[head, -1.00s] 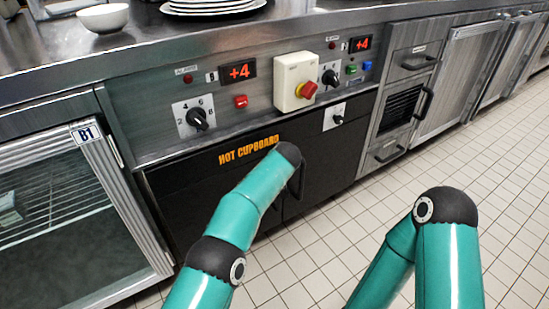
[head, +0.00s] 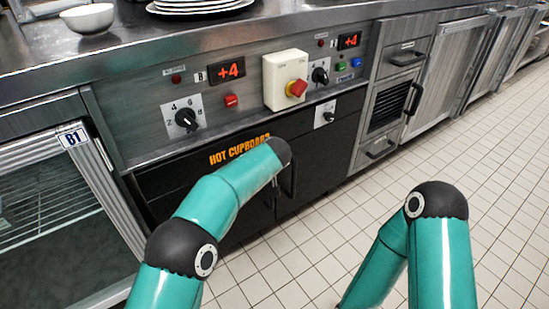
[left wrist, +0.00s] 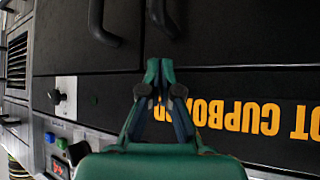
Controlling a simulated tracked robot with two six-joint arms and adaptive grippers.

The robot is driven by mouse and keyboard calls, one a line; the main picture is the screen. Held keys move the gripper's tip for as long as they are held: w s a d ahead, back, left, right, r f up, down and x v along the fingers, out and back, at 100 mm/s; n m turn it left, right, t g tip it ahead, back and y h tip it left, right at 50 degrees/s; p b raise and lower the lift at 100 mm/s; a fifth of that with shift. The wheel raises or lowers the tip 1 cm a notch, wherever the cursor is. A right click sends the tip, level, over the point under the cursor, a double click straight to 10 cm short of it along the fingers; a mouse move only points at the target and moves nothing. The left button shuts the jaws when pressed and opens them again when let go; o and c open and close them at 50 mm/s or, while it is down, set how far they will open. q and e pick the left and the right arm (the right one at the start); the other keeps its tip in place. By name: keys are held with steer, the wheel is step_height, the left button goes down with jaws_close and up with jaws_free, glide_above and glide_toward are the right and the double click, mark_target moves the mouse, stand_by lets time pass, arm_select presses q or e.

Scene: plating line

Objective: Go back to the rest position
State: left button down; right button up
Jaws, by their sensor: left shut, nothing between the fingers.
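My left gripper (left wrist: 163,78) shows in the left wrist view with its fingertips together and nothing held. It is in front of the black hot cupboard (left wrist: 240,25), close to its orange lettering; I cannot tell the exact gap. In the head view my left arm reaches toward the hot cupboard (head: 180,178), and its gripper is hidden behind the arm's black end joint. My right arm shows at the lower right, bent at its black elbow, over the floor. Its gripper is out of view.
Dark cupboard handles (left wrist: 103,20) stick out near my left gripper. The control panel has a red knob on a white box (head: 283,75). A white bowl (head: 88,18) and stacked plates (head: 200,6) stand on the steel counter (head: 150,45). The tiled floor (head: 470,160) is clear at the right.

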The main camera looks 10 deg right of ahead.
arm_select(q)
steer(key=s+f+v, duration=0.1)
steer(key=v, duration=0.7)
steer(key=s+a+f+m+g+h, duration=0.1)
steer(key=s+a+f+g, duration=0.35)
steer(key=f, duration=0.65)
steer(key=s+a+f+g+h, duration=0.15)
steer(key=s+a+f, duration=0.45)
steer(key=f, duration=0.6)
steer(key=s+a+f+n+g, duration=0.1)
steer(key=s+a+f, duration=0.25)
steer(key=s, duration=0.45)
steer(key=s+a+f+n+g+h, duration=0.15)
steer(key=s+a, duration=0.25)
steer(key=s, duration=0.4)
steer(key=s+a+f+n, duration=0.1)
steer(key=s+a+f, duration=0.25)
steer(key=s, duration=0.45)
step_height(320, 180, up, 38)
steer(key=s+p, duration=0.1)
steer(key=p, duration=3.7)
steer(key=shift+s+a+y+p, duration=0.2)
steer(key=shift+y+p, duration=0.1)
steer(key=shift+p, duration=0.1)
steer(key=shift+f+g, duration=0.1)
steer(key=shift+g, duration=0.15)
steer(key=shift+d, duration=0.15)
